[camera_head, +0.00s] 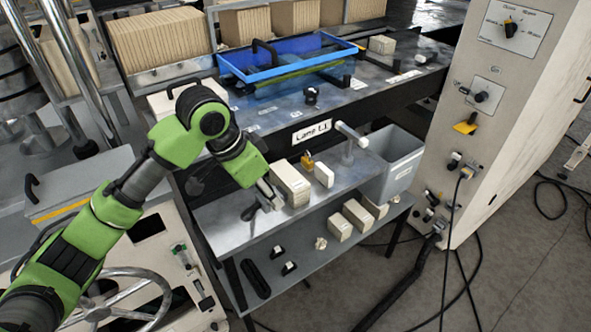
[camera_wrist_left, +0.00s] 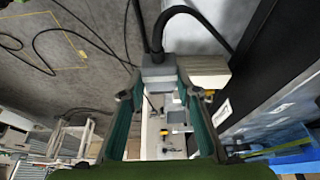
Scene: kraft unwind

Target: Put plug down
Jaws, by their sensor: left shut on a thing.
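My left gripper (camera_head: 268,198) reaches down over the left part of the small grey shelf (camera_head: 228,232), beside a beige box (camera_head: 291,183). In the left wrist view its two green fingers are shut on a grey plug (camera_wrist_left: 160,72) with a thick black cable (camera_wrist_left: 188,12) curving away from it. In the head view the plug is mostly hidden by the gripper; a dark piece (camera_head: 250,211), perhaps its cable, shows just left of the fingertips. I cannot tell whether the plug touches the shelf. My right gripper is in neither view.
A yellow item (camera_head: 308,161) and a white block (camera_head: 324,174) stand right of the beige box. A grey bin (camera_head: 403,160) is at the shelf's right end. Boxes (camera_head: 340,224) and small parts lie on the lower shelf. The upper shelf's front left is bare.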

